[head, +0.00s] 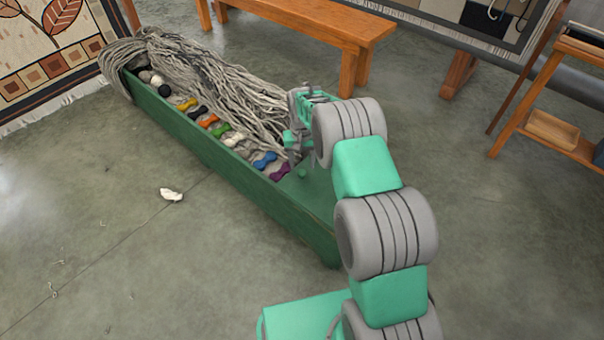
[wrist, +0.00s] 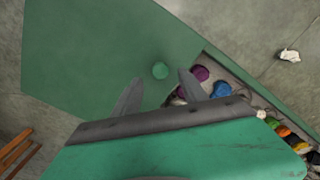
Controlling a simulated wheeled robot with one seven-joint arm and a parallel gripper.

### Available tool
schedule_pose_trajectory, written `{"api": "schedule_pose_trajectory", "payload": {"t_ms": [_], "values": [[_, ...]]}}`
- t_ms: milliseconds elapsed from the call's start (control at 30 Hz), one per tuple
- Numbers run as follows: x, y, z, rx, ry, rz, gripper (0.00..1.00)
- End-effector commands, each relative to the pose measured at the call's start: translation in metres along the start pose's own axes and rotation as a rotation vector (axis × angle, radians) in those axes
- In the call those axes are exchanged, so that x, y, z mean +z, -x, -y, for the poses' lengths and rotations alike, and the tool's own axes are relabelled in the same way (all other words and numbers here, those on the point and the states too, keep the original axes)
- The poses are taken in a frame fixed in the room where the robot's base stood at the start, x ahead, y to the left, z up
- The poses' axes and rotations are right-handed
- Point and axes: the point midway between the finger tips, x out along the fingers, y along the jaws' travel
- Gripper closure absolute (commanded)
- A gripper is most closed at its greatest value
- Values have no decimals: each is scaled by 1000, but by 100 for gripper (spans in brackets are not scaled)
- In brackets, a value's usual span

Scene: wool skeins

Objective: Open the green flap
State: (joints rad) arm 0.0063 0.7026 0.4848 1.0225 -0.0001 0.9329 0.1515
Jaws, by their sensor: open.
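The green flap (head: 312,196) lies flat over the near end of the long green trough (head: 215,157), and it looks shut. A small round green knob (head: 301,173) stands on it. In the wrist view the flap (wrist: 100,50) fills much of the left and middle, with the knob (wrist: 160,70) just beyond my fingertips. My gripper (wrist: 160,84) is open and empty, its two grey fingers apart on either side of the line to the knob. In the head view my gripper (head: 294,150) is above the flap's far edge, partly hidden by my arm.
Grey wool strands (head: 215,85) and several coloured skeins, one purple (head: 280,171), fill the trough beyond the flap. A white scrap (head: 171,194) lies on the floor at left. A wooden bench (head: 315,22) stands behind. The floor left of the trough is mostly clear.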

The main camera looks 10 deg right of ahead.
Motion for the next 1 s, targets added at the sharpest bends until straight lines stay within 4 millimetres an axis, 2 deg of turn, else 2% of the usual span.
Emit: {"api": "schedule_pose_trajectory", "payload": {"t_ms": [33, 100, 200, 467, 1000], "values": [[1, -15, 0, 0, 0, 2, 50], [0, -28, 0, 0, 0, 1, 50], [0, -39, 0, 0, 1, 0, 50], [0, -40, 0, 0, 1, -1, 50], [0, -40, 0, 0, 0, -1, 94]]}}
